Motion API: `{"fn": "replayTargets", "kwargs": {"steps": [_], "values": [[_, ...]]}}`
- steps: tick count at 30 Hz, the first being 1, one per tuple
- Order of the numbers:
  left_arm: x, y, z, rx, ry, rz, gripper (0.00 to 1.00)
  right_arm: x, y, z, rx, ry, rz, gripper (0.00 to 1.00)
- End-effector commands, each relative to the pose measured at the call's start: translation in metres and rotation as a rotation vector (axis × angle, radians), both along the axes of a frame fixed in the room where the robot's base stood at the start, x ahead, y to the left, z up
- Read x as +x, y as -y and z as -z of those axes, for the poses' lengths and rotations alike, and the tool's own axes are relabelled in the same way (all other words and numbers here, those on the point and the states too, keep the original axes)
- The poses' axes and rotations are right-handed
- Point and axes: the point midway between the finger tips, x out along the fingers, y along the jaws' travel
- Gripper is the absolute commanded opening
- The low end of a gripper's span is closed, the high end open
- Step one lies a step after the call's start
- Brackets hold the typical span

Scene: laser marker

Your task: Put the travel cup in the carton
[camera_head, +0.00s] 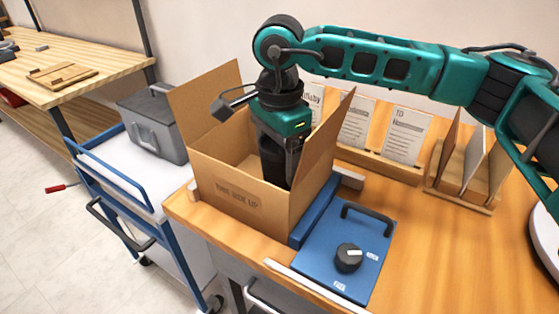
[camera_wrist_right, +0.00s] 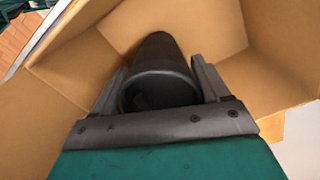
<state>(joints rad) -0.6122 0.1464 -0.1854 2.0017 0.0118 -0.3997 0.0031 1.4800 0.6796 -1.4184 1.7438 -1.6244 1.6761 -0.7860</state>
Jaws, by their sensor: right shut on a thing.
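The open carton (camera_head: 236,198) stands on the wooden table with its flaps up. My right gripper (camera_head: 284,160) reaches down into it from above. It is shut on the dark travel cup (camera_head: 272,160), which is inside the carton's opening. In the right wrist view the cup (camera_wrist_right: 160,70) sits between the two fingers of my right gripper (camera_wrist_right: 163,85), with carton walls (camera_wrist_right: 200,25) around it. The cup's lower end is hidden in the head view by the carton's front wall, and I cannot tell whether it touches the floor. My left gripper is not in view.
A blue panel (camera_head: 322,262) with a black knob and handle lies right of the carton. A blue cart (camera_head: 110,175) with a grey case (camera_head: 155,125) stands left. Cards (camera_head: 405,135) and a wooden rack (camera_head: 460,190) stand behind. The table's right side is largely clear.

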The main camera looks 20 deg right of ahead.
Motion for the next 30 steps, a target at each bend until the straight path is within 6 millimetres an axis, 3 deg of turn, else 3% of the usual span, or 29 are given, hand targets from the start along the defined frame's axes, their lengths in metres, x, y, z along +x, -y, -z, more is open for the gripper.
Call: {"fn": "replayTargets", "kwargs": {"steps": [3,13,14,21,30], "values": [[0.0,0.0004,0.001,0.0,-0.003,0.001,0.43,-0.0001,0.0001,0.0115,0.0,0.001,0.0,0.63],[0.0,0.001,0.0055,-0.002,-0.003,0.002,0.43,0.0002,0.0,0.0155,0.001,0.002,0.0,0.63],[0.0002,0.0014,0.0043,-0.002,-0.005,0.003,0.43,0.0001,0.0001,0.0145,0.001,0.002,0.0,0.77],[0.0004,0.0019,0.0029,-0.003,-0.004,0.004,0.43,0.0001,0.0001,0.0138,0.0,0.001,0.0,1.0],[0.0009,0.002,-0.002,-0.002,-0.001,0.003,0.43,0.0002,0.0,0.0095,0.0,0.001,0.0,1.0]]}}
